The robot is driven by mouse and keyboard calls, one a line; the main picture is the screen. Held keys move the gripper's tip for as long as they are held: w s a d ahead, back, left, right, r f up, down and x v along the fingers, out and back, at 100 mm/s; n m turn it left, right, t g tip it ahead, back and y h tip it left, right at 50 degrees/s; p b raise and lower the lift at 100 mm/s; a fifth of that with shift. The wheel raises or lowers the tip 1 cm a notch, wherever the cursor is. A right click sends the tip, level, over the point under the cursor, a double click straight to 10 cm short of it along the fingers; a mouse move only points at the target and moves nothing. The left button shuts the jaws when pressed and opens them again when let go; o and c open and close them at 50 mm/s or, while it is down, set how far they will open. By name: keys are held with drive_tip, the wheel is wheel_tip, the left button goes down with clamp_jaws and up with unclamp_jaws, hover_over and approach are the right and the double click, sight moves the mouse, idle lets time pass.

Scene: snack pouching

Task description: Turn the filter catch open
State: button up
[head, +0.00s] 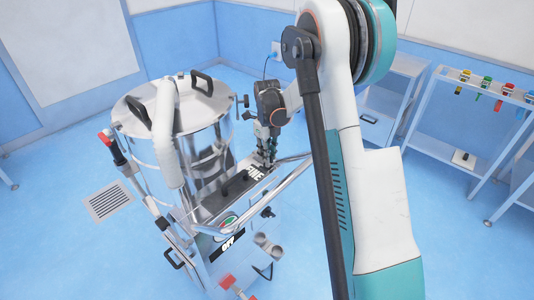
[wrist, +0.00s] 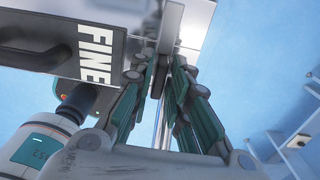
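The machine's filter housing (head: 230,192) has a dark front face marked FINE, which also shows in the wrist view (wrist: 40,38) with its black handle. My gripper (head: 267,157) points down at the right end of this housing. In the wrist view its green-padded fingers (wrist: 164,68) stand a little apart on either side of a small dark grey piece (wrist: 158,82), which looks like the filter catch. A steel bracket (wrist: 170,25) lies just beyond the fingertips. I cannot tell whether the fingers press on the piece. In the head view the gripper hides the catch.
A steel drum (head: 165,110) with black lid handles and a white hose (head: 165,135) stands left of my gripper. A steel push rail (head: 275,185) runs around the machine's near side. A rack (head: 475,120) with coloured items stands at the right. Open blue floor lies between them.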

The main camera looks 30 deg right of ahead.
wheel_tip(320, 180, up, 12)
idle(0.8)
idle(0.3)
drive_tip(key=s+a+r+n+t, duration=0.2)
drive_tip(key=s+a+r+n, duration=0.35)
drive_tip(key=s+n, duration=0.25)
drive_tip(key=s+a+r+n+t, duration=0.2)
drive_tip(key=s+a+r+n, duration=0.2)
drive_tip(key=s+r+n, duration=0.3)
drive_tip(key=s+a+f+n+t, duration=0.1)
drive_tip(key=s+a+f+n, duration=0.1)
drive_tip(key=s+n, duration=0.6)
drive_tip(key=s+a+f+n+t, duration=0.2)
drive_tip(key=s+n, duration=0.5)
drive_tip(key=n, duration=0.1)
drive_tip(key=shift+s+a+n, duration=0.35)
drive_tip(key=shift+a+n, duration=0.05)
